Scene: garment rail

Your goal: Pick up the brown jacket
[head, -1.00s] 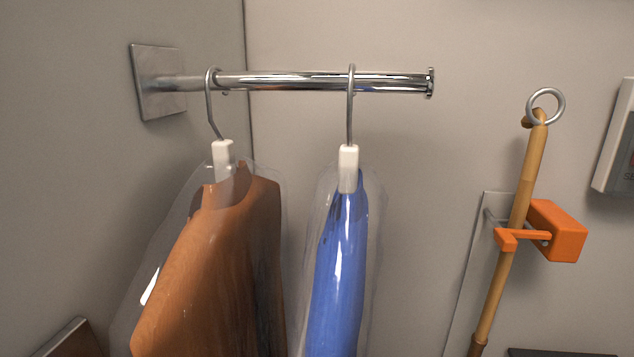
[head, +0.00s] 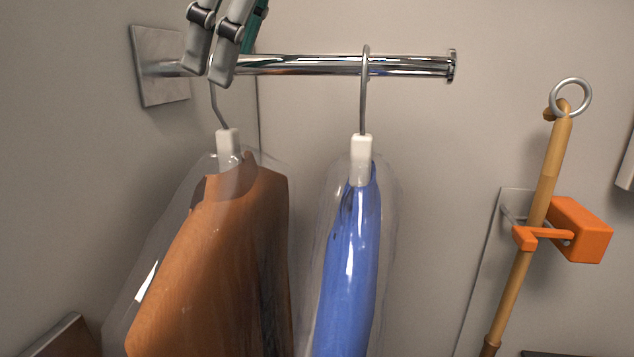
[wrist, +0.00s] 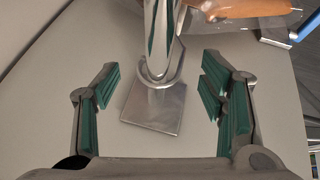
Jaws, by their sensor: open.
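The brown jacket (head: 215,255) hangs in a clear cover from a metal hook on the rail, at the left in the head view. A white block (head: 229,143) joins its hook to the hanger. In the wrist view, part of the jacket (wrist: 245,8) shows at the top. My gripper (head: 209,78) is in front of the rail's left part, above the jacket, and hides the top of its hook. In the wrist view my gripper (wrist: 160,92) is open, with green pads on both sides and the rail and a hook loop between them, nothing held.
The chrome rail (head: 310,64) runs from a square wall plate (head: 160,90). A blue garment (head: 350,260) in a clear cover hangs to the right of the jacket. Farther right, a wooden pole (head: 543,190) rests in an orange wall holder (head: 580,230).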

